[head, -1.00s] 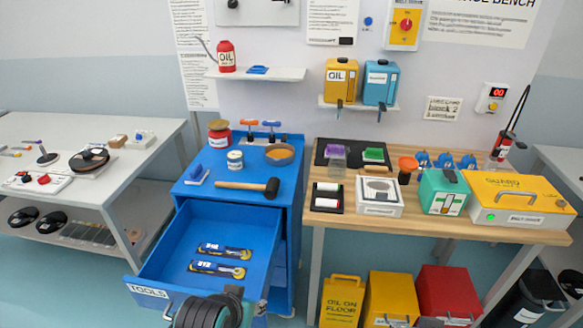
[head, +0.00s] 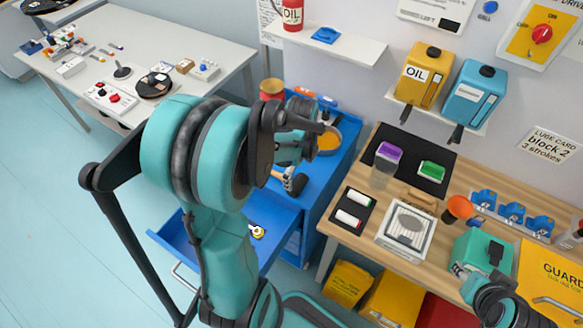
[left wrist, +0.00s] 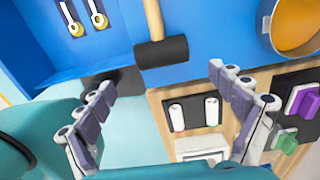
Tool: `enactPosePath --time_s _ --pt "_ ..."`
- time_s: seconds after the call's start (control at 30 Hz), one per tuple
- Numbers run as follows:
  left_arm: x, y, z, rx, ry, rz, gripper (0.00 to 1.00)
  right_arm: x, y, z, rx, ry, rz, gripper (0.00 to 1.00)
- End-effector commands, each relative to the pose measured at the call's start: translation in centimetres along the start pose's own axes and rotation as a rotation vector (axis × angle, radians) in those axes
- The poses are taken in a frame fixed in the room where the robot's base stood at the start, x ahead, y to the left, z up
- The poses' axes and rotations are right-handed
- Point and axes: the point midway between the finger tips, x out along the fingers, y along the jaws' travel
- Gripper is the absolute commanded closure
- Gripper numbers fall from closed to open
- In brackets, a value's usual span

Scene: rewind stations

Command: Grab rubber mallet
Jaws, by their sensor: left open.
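The rubber mallet has a black cylindrical head (left wrist: 161,52) and a light wooden handle (left wrist: 154,18). It lies on the blue tool cabinet's top (left wrist: 208,25). In the head view the mallet (head: 295,184) shows just right of my left arm, part of its handle hidden. My left gripper (left wrist: 163,76) is open and empty in the left wrist view. Its fingertips are on either side of the mallet head's near side, apart from it. In the head view my arm hides much of this gripper. Part of my right arm shows at the lower right; its jaws are unclear.
The cabinet's open drawer (head: 180,238) is below, partly behind my arm. An orange-filled bowl (head: 329,141) and a red jar (head: 272,89) stand at the cabinet's back. The wooden bench (head: 345,235) on the right holds a white boxed item (head: 407,231) and a teal box (head: 478,254).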

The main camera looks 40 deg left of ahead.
Motion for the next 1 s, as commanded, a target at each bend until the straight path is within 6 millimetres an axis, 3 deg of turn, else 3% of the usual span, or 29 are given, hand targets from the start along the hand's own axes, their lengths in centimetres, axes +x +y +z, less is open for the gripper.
enactPosePath --time_s 0.5,0.8,0.87,1.0 --pt "7.0 -0.6 1.1 0.003 0.0 0.0 0.07 2.0 0.0 1.5 0.0 0.0 0.0 0.6" --pt "7.4 -0.6 1.0 0.003 0.0 0.0 0.07 2.0 0.0 1.4 0.0 0.0 0.0 0.6" --pt "7.4 -0.6 1.0 0.003 0.0 0.0 0.2 2.0 0.0 1.4 0.0 0.0 0.0 0.6" --pt "7.4 -0.6 1.0 0.003 0.0 0.0 0.57 2.0 0.0 1.4 0.0 0.0 0.0 0.6"
